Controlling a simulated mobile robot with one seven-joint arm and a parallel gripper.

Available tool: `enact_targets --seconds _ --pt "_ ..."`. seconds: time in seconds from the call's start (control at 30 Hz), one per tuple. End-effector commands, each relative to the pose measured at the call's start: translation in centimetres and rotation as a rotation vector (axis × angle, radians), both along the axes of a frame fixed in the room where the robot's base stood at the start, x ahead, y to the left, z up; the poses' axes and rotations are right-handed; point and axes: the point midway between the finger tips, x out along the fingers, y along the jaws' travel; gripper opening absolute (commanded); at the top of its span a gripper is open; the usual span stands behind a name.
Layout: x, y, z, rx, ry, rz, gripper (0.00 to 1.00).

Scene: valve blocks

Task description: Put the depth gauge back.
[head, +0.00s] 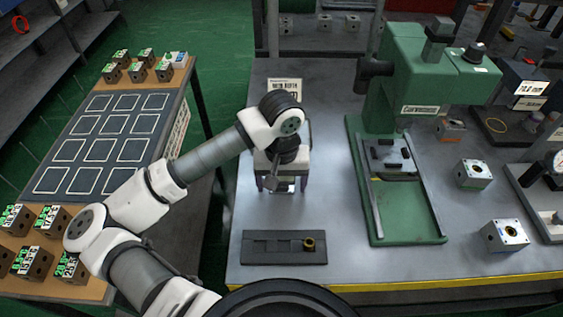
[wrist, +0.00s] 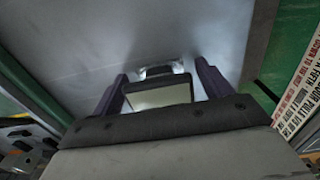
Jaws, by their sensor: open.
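My gripper (head: 283,186) points down over the grey bench top, behind the dark slotted holder. Its two purple fingers stand apart. In the wrist view a dark-edged block with a pale face (wrist: 160,95) shows between the fingers. A small shiny metal piece shows just beyond it, near the fingertips. I cannot tell whether either is the depth gauge, or whether a finger touches them. The dark holder (head: 262,247) lies at the bench's front left; a brass ring (head: 309,244) sits at its right end, and its other recesses look empty.
A green press (head: 408,190) stands right of my gripper. Metal valve blocks (head: 505,236) and a dial gauge on a stand (head: 557,162) are farther right. A sign (head: 286,88) stands behind my arm. A side table (head: 52,178) with outlined squares and several tagged blocks is at left.

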Motion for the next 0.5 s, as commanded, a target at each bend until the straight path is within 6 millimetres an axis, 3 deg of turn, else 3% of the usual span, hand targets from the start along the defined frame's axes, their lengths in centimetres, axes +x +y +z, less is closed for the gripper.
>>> enact_targets --seconds 0.5 --pt "0.1 0.0 10.2 0.002 -0.003 0.001 0.78"
